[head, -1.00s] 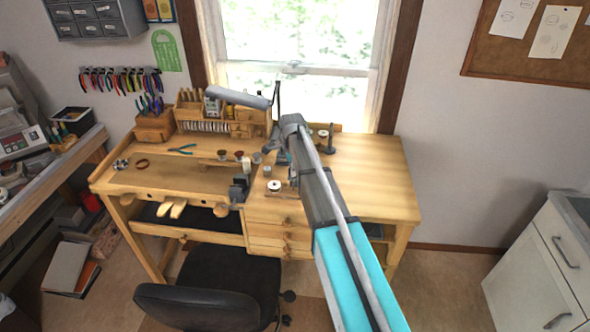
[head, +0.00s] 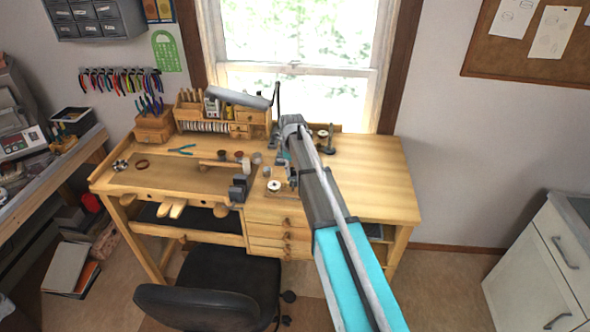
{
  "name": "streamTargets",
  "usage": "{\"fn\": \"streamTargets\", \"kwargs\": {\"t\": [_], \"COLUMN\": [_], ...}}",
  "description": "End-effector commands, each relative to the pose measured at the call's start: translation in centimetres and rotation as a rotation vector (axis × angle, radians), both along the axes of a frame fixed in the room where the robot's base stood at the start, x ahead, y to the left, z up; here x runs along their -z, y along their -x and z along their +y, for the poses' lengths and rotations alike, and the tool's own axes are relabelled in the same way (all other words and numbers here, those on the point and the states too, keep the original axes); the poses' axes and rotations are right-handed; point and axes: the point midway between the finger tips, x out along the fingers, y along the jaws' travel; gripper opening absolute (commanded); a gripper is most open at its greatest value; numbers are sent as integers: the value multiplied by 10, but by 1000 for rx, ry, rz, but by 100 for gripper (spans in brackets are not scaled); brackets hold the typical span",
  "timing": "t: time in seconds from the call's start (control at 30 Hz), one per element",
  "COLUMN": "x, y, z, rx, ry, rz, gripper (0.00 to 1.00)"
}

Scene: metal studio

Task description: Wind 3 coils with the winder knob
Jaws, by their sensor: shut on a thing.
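My arm reaches over the wooden workbench, and my gripper (head: 292,180) is at its far end, low over a small wooden board (head: 268,197). A white spool (head: 274,185) lies on the board just left of my gripper. My gripper is shut on what appears to be the winder knob. The fingers and the knob are mostly hidden by my arm, so the exact hold does not show.
The workbench (head: 375,190) is bare on the right. Small cups (head: 239,156) and a dark vise (head: 239,188) are left of my gripper. A dark post (head: 330,140) stands behind my arm. A lamp (head: 238,98) hangs at the back, and a black chair (head: 215,290) stands in front.

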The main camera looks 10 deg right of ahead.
Motion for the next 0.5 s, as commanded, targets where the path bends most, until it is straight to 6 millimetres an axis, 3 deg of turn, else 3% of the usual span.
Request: {"fn": "streamTargets", "kwargs": {"t": [0.5], "x": [0], "y": [5], "z": [0], "rx": [191], "ry": [1], "rz": [10], "gripper": [0]}}
